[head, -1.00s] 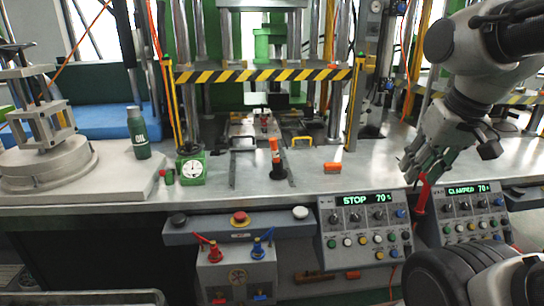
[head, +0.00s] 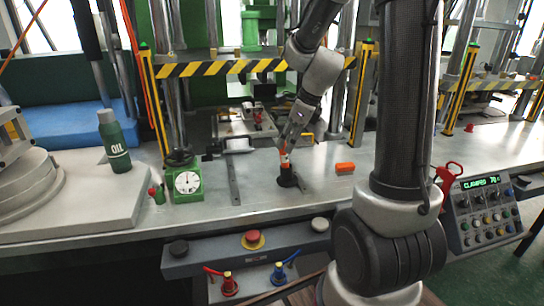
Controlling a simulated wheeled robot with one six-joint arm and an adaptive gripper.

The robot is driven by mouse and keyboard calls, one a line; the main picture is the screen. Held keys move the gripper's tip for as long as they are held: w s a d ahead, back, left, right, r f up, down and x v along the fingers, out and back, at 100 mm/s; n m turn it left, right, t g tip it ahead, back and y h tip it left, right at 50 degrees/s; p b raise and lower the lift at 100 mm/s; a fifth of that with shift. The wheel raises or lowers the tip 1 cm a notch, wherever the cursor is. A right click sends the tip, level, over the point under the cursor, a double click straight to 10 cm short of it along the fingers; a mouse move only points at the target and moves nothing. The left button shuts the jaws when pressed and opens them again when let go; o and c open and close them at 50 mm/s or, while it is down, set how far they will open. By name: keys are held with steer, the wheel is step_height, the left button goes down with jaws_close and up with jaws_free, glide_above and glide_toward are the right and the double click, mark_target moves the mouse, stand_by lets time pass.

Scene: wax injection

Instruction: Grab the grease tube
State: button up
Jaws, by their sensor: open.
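A slim orange tube (head: 284,162), which looks like the grease tube, stands upright in a black round base on the grey metal table (head: 240,200). My gripper (head: 286,146) comes down from the upper right and its fingers are at the tube's upper part, partly covering it. The jaws are open. Whether the fingers touch the tube or sit on both sides of it cannot be told at this size.
A small orange block (head: 345,168) lies right of the tube. A green dial gauge (head: 187,184) and a green oil bottle (head: 114,142) stand to the left. The press's yellow-black striped bar (head: 220,68) crosses behind. A control panel (head: 482,210) is at far right.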

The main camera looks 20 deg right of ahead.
mark_target(285, 161)
steer(key=x, duration=0.7)
steer(key=shift+w+a+f, duration=0.2)
jaws_close()
